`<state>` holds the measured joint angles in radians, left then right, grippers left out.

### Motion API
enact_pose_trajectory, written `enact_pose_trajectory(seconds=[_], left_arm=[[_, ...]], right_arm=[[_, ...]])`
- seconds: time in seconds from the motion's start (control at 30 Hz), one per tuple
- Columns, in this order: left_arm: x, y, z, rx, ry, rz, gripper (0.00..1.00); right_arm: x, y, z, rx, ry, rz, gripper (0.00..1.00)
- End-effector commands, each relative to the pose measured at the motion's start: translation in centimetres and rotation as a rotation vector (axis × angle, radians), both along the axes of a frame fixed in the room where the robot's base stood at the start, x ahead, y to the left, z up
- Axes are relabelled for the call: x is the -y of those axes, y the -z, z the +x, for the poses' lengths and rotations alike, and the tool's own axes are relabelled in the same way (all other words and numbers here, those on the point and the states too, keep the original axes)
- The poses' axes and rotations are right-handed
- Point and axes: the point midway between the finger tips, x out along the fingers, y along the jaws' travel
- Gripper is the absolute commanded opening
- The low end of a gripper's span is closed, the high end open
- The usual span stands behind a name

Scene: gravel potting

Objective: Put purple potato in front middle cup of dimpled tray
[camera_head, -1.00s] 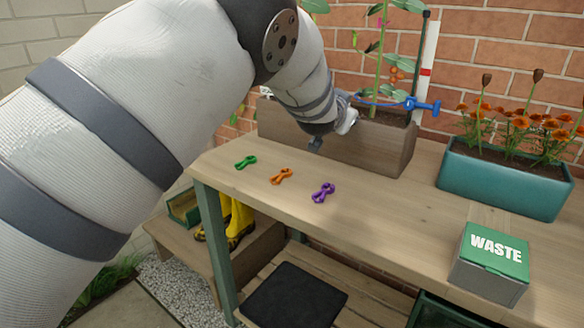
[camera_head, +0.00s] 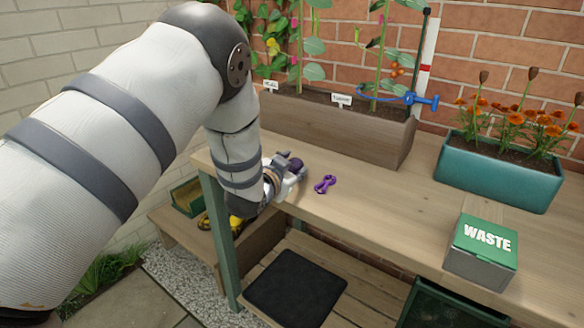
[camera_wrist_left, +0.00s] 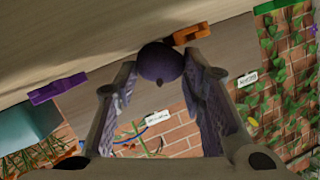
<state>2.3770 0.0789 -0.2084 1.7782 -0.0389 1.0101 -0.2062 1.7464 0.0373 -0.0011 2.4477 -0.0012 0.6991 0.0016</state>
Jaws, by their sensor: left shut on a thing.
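My left gripper (camera_head: 288,172) is at the left part of the wooden bench, beside the purple clip. In the left wrist view the gripper (camera_wrist_left: 162,85) is shut on a round, dark purple potato (camera_wrist_left: 160,62), held between the two fingertips. In the head view the potato (camera_head: 296,165) shows only as a small dark patch at the fingers. The dimpled tray does not show in either view, nor does my right gripper.
The purple clip (camera_head: 325,184) lies on the bench (camera_head: 390,213). An orange clip (camera_wrist_left: 191,34) shows close to the potato in the wrist view. A wooden planter (camera_head: 340,135), teal planter (camera_head: 500,178) and WASTE box (camera_head: 482,253) stand on the bench. A black mat (camera_head: 295,288) lies below.

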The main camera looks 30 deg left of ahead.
Motion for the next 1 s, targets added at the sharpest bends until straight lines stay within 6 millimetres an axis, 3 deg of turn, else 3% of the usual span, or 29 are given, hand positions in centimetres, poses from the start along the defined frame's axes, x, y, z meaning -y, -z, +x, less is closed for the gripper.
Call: enact_pose_trajectory(seconds=[0.07, 0.1, 0.17, 0.2, 0.57, 1.0], left_arm=[[0.1, 0.1, -0.1, -0.006, 0.001, -0.001, 0.04], [0.1, 0.1, -0.1, -0.007, 0.001, -0.001, 0.41], [0.1, 0.0, -0.1, -0.007, 0.001, -0.001, 0.55], [0.1, 0.0, -0.1, -0.007, 0.001, -0.001, 0.57], [0.2, -0.5, -0.7, -0.002, 0.001, -0.002, 0.57], [1.8, -3.5, -10.0, 0.000, 0.001, -0.001, 0.57]], right_arm=[[0.0, -0.1, 0.1, 0.002, 0.000, 0.000, 0.40], [0.0, -0.1, 0.1, 0.002, 0.000, 0.000, 0.40], [0.0, -0.1, 0.1, 0.003, 0.000, 0.000, 0.40], [0.0, -0.1, 0.1, 0.003, 0.000, 0.000, 0.40], [0.0, -0.3, 0.3, 0.011, 0.000, 0.000, 0.40], [0.0, -2.6, 2.6, 0.090, 0.002, 0.000, 0.40]])
